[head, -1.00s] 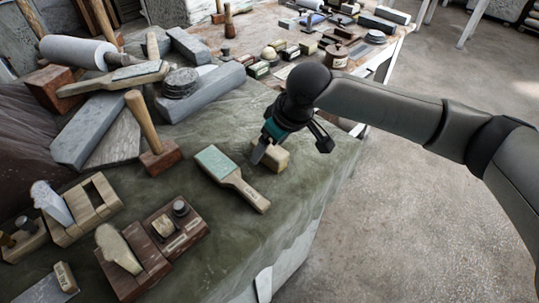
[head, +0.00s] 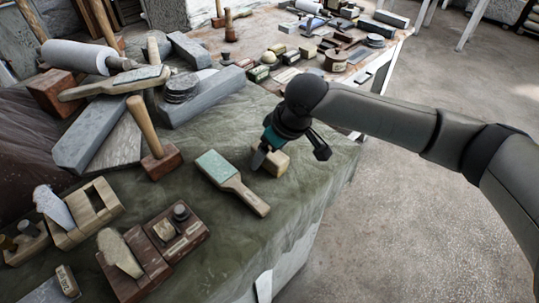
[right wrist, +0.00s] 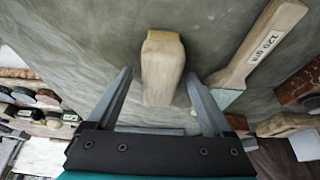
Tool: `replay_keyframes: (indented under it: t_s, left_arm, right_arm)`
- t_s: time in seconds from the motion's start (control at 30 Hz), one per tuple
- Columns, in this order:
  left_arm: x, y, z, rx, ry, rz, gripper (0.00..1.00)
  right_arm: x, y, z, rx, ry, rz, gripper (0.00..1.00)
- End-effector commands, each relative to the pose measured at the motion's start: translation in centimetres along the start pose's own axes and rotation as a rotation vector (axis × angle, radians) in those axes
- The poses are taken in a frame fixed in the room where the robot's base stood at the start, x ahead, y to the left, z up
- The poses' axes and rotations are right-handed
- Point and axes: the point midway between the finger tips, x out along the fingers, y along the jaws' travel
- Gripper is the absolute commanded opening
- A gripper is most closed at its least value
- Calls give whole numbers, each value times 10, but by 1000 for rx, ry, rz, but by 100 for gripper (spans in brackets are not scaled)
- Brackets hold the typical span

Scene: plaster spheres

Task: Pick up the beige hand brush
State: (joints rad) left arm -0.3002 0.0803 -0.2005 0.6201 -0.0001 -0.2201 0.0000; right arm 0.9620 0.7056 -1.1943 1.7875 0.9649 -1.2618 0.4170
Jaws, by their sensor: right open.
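The beige hand brush (head: 270,163) looks like a small pale wooden block with a yellowish end. It lies on the green-grey cloth near the table's right edge. My right gripper (head: 290,154) is open just above it, and one finger hides part of the brush in the head view. In the right wrist view the brush (right wrist: 162,72) lies between the two spread fingers of my right gripper (right wrist: 158,76), with a gap showing on each side. I cannot tell whether the fingertips reach down beside it. My left gripper is not in view.
A paddle with a green pad (head: 232,182) lies just left of the brush; it also shows in the right wrist view (right wrist: 251,57). A wooden mallet (head: 152,135), stone blocks and wooden planes crowd the left side. A second table (head: 262,24) behind holds several small tools.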

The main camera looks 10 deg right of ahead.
Motion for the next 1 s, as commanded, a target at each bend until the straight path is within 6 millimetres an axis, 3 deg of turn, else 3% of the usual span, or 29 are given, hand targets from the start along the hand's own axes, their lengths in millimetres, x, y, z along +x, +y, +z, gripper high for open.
replay_keyframes:
  t_s: [0.4,1.0]
  left_arm:
    - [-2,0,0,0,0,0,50]
    - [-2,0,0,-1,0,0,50]
  right_arm:
    - [1,0,0,0,1,0,85]
    - [1,0,0,0,1,0,18]
